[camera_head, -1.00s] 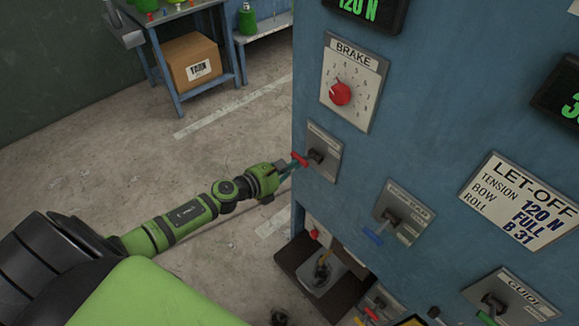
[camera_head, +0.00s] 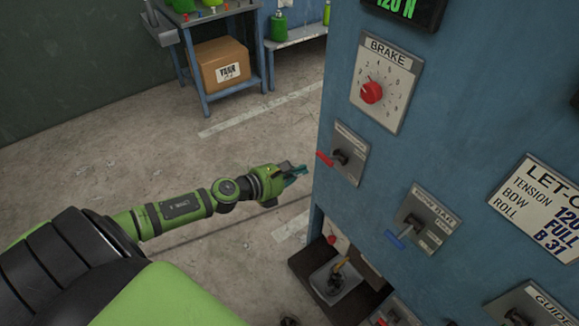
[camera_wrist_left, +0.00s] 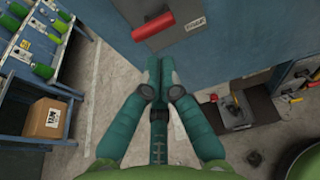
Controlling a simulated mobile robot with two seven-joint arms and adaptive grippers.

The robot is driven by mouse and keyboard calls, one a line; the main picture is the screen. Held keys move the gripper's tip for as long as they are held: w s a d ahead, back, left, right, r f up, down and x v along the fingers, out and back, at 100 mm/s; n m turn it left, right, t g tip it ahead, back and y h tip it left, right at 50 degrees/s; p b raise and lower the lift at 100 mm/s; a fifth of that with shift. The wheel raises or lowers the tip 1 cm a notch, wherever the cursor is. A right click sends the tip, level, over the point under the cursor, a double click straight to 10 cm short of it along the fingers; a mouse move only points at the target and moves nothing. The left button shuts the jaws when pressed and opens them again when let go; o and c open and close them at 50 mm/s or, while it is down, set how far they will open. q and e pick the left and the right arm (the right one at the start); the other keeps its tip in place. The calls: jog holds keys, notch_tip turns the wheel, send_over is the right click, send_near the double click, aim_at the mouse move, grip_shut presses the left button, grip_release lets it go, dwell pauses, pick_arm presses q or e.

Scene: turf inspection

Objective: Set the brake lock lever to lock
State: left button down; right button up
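A lever with a red handle (camera_head: 325,159) sticks out from a small plate (camera_head: 350,165) on the blue cabinet, just under the BRAKE dial (camera_head: 372,92). Its handle points left from a dark pivot; the plate's text is too small to read. The red handle also shows at the top of the left wrist view (camera_wrist_left: 153,24). My left gripper (camera_head: 301,171) is in the air, left of and slightly below the lever, apart from it. In the left wrist view its teal fingers (camera_wrist_left: 160,66) are together with nothing between them. My right gripper is not in view.
A blue-handled lever (camera_head: 398,240) sits lower right on the cabinet (camera_head: 430,130). A dark shelf with a grey tray (camera_head: 335,283) juts out below. A blue bench (camera_head: 262,50) with a cardboard box (camera_head: 220,64) stands at the back.

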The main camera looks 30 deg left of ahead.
pick_arm(q)
jog(key=s+r, duration=0.1)
jog(key=s+a+r, duration=0.1)
jog(key=r, duration=0.1)
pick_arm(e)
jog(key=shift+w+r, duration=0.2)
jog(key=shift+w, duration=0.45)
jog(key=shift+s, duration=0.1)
